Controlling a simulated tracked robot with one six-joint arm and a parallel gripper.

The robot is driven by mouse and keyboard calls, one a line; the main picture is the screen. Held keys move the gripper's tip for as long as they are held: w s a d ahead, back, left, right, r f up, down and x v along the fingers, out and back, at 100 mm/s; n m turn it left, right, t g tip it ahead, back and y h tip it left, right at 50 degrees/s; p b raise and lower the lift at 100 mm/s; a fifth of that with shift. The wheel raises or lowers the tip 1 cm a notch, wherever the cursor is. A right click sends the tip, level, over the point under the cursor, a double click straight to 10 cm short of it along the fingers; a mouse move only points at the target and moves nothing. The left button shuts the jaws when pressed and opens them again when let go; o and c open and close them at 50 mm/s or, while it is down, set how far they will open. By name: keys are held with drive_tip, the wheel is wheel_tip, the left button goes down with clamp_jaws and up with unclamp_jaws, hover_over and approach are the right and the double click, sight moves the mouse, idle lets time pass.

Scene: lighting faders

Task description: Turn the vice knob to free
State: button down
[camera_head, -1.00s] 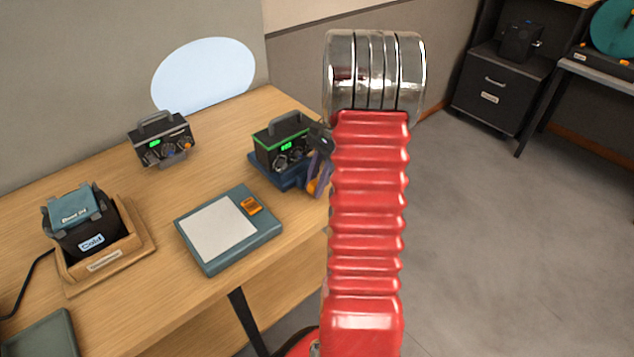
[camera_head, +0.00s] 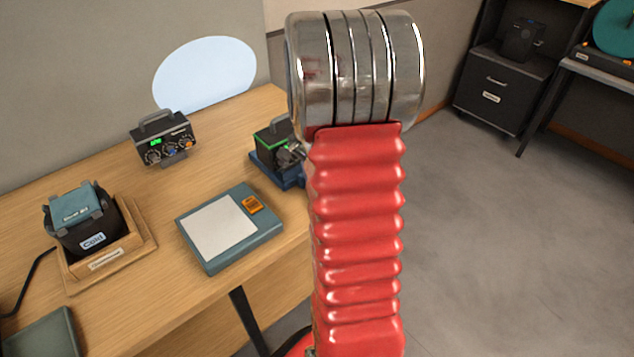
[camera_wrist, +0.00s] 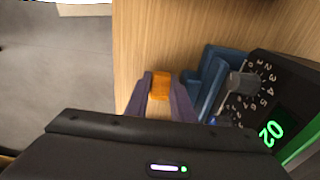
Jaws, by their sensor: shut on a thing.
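The blue vice (camera_head: 266,173) stands on the wooden desk, and a black box (camera_head: 268,142) with a green edge sits in it. In the wrist view, the vice (camera_wrist: 213,82) is right of my gripper (camera_wrist: 158,92), beside the black box (camera_wrist: 262,72) with its grey dial and green display. My gripper's two purple fingers are shut on an orange piece, which appears to be the vice knob (camera_wrist: 160,80). Any marking on the knob cannot be read. In the head view, my red arm hides the gripper, the knob and the right side of the vice.
A second black control box (camera_head: 163,138) stands at the back of the desk (camera_head: 120,180). A grey-blue flat device (camera_head: 228,228) lies in front of the vice. A wooden cradle (camera_head: 105,262) holds a dark container at left. Open floor lies right of the desk.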

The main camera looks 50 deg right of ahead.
drive_tip(key=shift+a+f+g+h, duration=0.15)
drive_tip(key=shift+a+f+h, duration=0.1)
drive_tip(key=shift+h, duration=0.9)
drive_tip(key=shift+a+f+g+h, duration=0.15)
drive_tip(key=shift+a+h, duration=0.1)
drive_tip(key=shift+h, duration=1.2)
drive_tip(key=c, duration=1.8)
unclamp_jaws()
drive_tip(key=shift+d, duration=0.1)
drive_tip(key=shift+w+a+r, duration=0.1)
drive_tip(key=shift+a+r, duration=0.1)
drive_tip(key=shift+r, duration=0.2)
drive_tip(key=v, duration=1.3)
